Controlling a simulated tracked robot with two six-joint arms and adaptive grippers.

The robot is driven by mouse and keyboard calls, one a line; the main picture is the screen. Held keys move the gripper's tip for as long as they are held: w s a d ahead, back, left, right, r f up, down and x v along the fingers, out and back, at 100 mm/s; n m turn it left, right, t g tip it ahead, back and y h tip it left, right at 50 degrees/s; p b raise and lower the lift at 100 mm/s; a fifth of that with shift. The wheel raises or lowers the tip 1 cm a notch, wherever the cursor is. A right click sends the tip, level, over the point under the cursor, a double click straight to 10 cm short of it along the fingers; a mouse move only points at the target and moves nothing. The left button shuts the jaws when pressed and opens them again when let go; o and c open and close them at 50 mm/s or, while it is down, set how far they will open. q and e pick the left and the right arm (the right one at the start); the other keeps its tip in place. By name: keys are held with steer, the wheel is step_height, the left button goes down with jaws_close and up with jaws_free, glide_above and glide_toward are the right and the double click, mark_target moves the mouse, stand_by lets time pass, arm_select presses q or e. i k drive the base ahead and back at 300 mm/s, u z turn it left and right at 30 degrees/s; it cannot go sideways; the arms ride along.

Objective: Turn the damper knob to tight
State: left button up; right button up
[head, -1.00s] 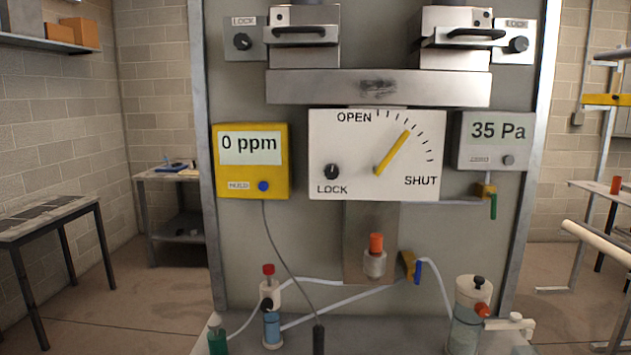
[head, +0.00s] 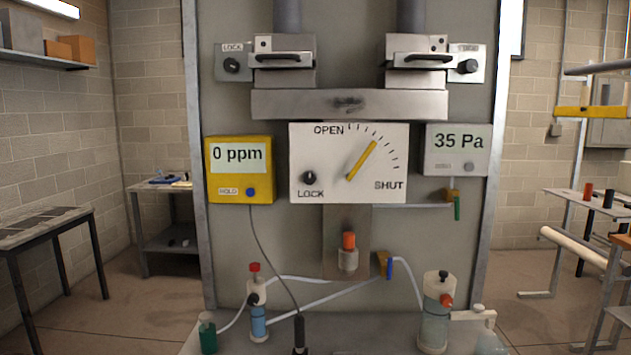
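The white damper plate (head: 330,195) is in the middle of the upright panel, marked OPEN at top, SHUT at lower right and LOCK at lower left. A small black knob (head: 309,177) sits just above the word LOCK. A yellow pointer (head: 362,160) on the plate tilts up and to the right, to a tick between OPEN and SHUT. No word "tight" is readable, and I cannot tell how far the black knob is turned. Neither of my grippers is in view.
A yellow meter (head: 213,190) reading 0 ppm and a grey gauge (head: 438,168) reading 35 Pa flank the plate. Two other lock knobs sit above, left (head: 232,66) and right (head: 467,67). Bottles and tubes stand on the ledge below. The plate's front is unobstructed.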

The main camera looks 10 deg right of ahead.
mark_target(309, 177)
steer(key=z, duration=0.05)
steer(key=i, duration=0.9)
steer(key=u, duration=0.1)
